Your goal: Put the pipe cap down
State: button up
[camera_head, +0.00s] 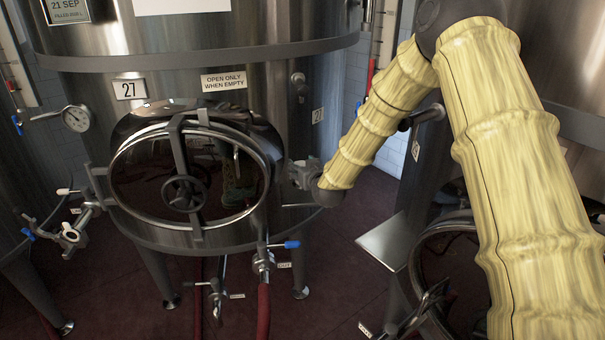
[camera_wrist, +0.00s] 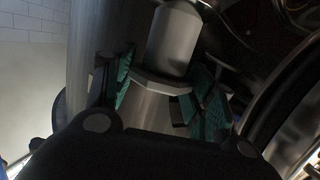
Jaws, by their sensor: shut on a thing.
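My gripper (camera_wrist: 165,88) is shut on a grey metal piece, which I take to be the pipe cap (camera_wrist: 152,104), between its green-padded fingers in the wrist view. A pale metal cylinder (camera_wrist: 174,40) stands just beyond the piece; I cannot tell whether the two are joined or only in line. The cap cannot be made out clearly there.
The steel tank (camera_head: 320,90) numbered 27 has a round door with a handwheel (camera_head: 184,193). A valve with a blue handle (camera_head: 264,258) sits below it. A small metal shelf (camera_head: 385,240) stands to the right. Red floor (camera_head: 335,240) shows between.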

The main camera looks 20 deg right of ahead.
jog(key=shift+w+d, duration=0.1)
jog(key=shift+w, duration=0.25)
jog(key=shift+w+f, duration=0.15)
jog(key=shift+f, duration=0.05)
jog(key=shift+d+f+p, duration=0.1)
jog(key=shift+f+p, duration=0.4)
jog(key=shift+f, duration=1)
jog(key=shift+f, duration=0.2)
jog(key=o, duration=1.6)
jog(key=shift+o, duration=0.2)
